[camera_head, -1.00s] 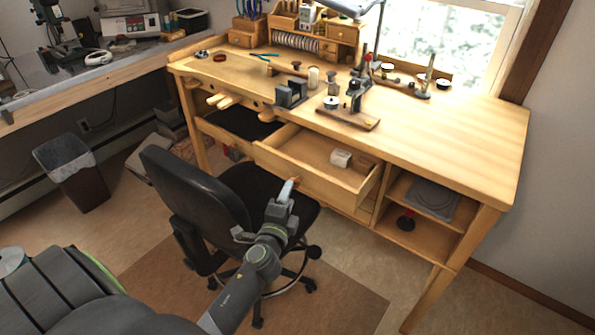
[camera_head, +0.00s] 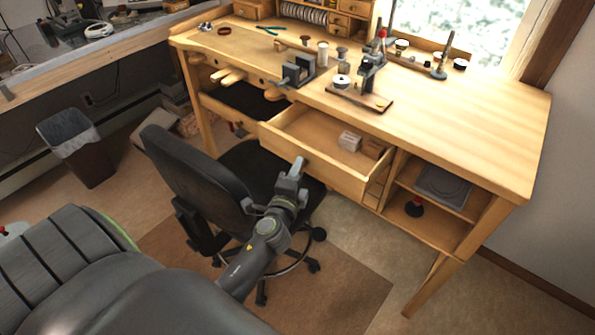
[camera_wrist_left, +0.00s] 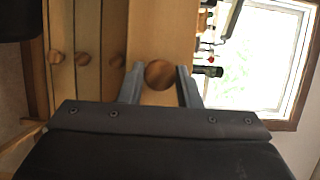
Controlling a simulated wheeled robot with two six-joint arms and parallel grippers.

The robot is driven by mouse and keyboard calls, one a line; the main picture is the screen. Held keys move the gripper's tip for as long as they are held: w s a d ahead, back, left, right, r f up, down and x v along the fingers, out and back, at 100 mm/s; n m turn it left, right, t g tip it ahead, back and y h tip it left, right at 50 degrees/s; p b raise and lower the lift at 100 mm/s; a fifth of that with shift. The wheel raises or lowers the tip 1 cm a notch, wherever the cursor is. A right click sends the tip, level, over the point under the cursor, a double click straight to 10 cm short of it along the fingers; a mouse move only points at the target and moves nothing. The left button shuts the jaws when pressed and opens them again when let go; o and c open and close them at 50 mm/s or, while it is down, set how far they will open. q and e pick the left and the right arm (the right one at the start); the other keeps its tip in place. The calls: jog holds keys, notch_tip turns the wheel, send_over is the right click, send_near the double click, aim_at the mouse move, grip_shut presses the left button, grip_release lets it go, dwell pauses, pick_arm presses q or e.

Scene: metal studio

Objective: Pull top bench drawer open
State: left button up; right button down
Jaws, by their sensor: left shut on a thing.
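The top bench drawer (camera_head: 315,165) is a pale wooden drawer under the bench top, standing pulled out with its inside showing. My left gripper (camera_head: 299,163) reaches its front face from below. In the left wrist view the round brown drawer knob (camera_wrist_left: 160,74) sits between the two fingers of my left gripper (camera_wrist_left: 160,82), which are shut on it. In the head view the gripper hides the knob. My right gripper is not in view.
The drawer holds a small white box (camera_head: 349,140) and a brown block (camera_head: 375,148). A black office chair (camera_head: 185,175) stands close left of my left arm. The workbench (camera_head: 470,125) carries tools. Open shelves (camera_head: 425,231) lie right of the drawer. A bin (camera_head: 75,150) stands at the left.

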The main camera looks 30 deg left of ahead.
pick_arm(q)
grip_shut()
jog(key=s+b, duration=0.1)
jog(key=s, duration=0.7)
jog(key=shift+s+a, duration=0.25)
jog(key=shift+a, duration=0.1)
jog(key=o, duration=1)
grip_release()
